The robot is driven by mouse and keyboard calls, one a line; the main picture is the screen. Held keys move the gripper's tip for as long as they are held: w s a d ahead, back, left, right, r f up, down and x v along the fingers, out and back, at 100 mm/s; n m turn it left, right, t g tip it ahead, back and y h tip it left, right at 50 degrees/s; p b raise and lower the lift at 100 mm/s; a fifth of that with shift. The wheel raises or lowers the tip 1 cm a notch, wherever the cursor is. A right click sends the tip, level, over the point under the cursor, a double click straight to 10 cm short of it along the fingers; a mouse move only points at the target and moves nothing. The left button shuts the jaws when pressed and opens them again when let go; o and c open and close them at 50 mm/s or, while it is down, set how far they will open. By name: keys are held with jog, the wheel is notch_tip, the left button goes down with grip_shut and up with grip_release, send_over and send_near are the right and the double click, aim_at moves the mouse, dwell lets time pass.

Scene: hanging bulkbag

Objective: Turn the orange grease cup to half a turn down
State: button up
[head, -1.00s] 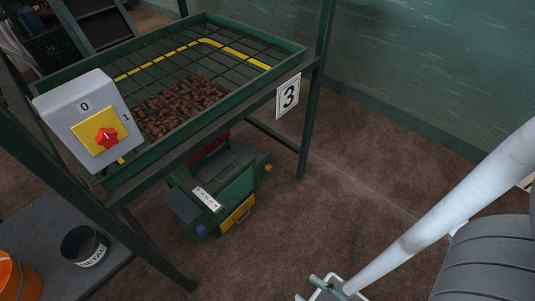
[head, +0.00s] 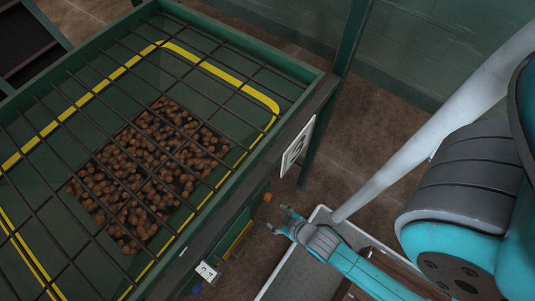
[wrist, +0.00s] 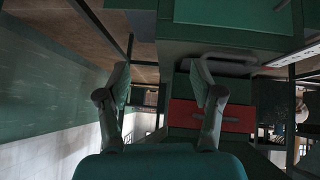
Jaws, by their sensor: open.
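The orange grease cup (head: 267,197) is a small orange spot on the right side of the machine under the grated hopper, in the head view. It is too small there to tell its turn position. I cannot make it out in the wrist view. My gripper (head: 278,217) is open and empty, just below and right of the cup in the head view, apart from it as far as I can see. In the wrist view my gripper (wrist: 161,78) has its two fingers spread, with a green housing and a red panel (wrist: 222,116) beyond the right finger.
The green hopper (head: 297,62) with its black grate and brown lumps fills the left of the head view. A number plate (head: 297,147) hangs on its side by a frame leg (head: 345,60). A blue part (head: 197,289) sits low on the machine. Brown floor (head: 385,135) lies to the right.

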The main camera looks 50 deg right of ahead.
jog(key=w+d+f+g, duration=0.3)
jog(key=w+f+g, duration=0.15)
jog(key=f, duration=0.45)
jog(key=g, duration=0.4)
send_near(268, 196)
jog(key=f, duration=0.7)
jog(key=d+f, duration=0.1)
jog(key=f, duration=0.2)
jog(key=shift+s+f, duration=0.1)
jog(key=shift+f, duration=0.1)
jog(key=c, duration=1.1)
jog(key=shift+c, duration=0.2)
